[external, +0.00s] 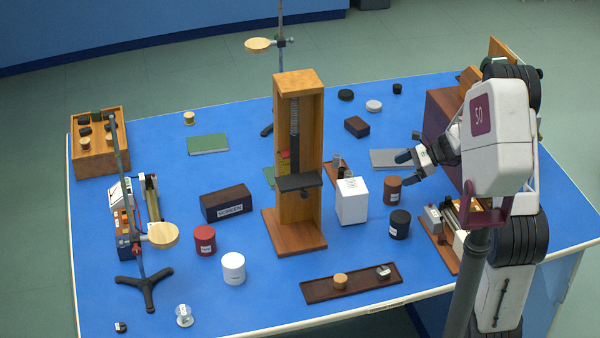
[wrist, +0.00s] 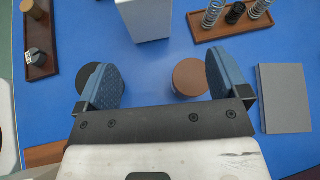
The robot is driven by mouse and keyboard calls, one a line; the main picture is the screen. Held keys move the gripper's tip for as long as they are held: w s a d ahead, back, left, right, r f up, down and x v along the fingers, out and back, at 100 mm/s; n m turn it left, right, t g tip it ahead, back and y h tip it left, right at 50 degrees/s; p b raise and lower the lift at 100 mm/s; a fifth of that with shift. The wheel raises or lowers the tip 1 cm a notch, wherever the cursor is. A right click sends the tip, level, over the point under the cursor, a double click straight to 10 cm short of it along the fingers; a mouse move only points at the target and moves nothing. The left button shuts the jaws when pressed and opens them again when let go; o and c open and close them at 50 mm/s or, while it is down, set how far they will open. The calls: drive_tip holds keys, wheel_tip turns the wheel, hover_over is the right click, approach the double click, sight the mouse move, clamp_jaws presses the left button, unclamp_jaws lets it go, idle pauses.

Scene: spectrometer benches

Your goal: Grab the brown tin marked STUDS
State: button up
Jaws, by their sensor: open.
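The brown tin (external: 392,190) stands upright on the blue bench, right of the white box; its label is too small to read. In the wrist view its round brown top (wrist: 190,77) shows between the fingers, close to the right finger, which hides part of its edge. My gripper (external: 407,173) is open and empty above and beside the tin, with its blue fingers apart. In the wrist view my gripper (wrist: 163,80) spans the tin's top and a gap to its left. A black tin (external: 400,224) stands nearby; its top (wrist: 90,76) is partly behind the left finger.
A white box (external: 352,201) stands left of the brown tin. A grey flat slab (external: 390,159) lies behind it, and a small rack with springs (wrist: 232,22) is near. A wooden instrument (external: 439,240) lies at right. A red tin (external: 205,240) and white tin (external: 233,268) stand farther left.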

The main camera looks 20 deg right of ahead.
sight(398, 180)
drive_tip(key=w+d+f+m+t+y, duration=0.1)
drive_tip(key=w+d+f+m, duration=0.1)
drive_tip(key=w+f, duration=0.2)
drive_tip(key=shift+d+m, duration=0.15)
drive_tip(key=shift+m, duration=0.25)
drive_tip(key=shift+f+t, duration=0.2)
drive_tip(key=shift+t, duration=0.1)
drive_tip(key=shift+f, duration=1.6)
drive_tip(key=shift+f, duration=0.1)
drive_tip(key=shift+f, duration=0.6)
wheel_tip(398, 180, down, 2)
drive_tip(key=shift+f, duration=0.1)
drive_tip(key=shift+x, duration=0.9)
drive_tip(key=shift+w+a+f, duration=0.2)
drive_tip(key=shift+a, duration=0.35)
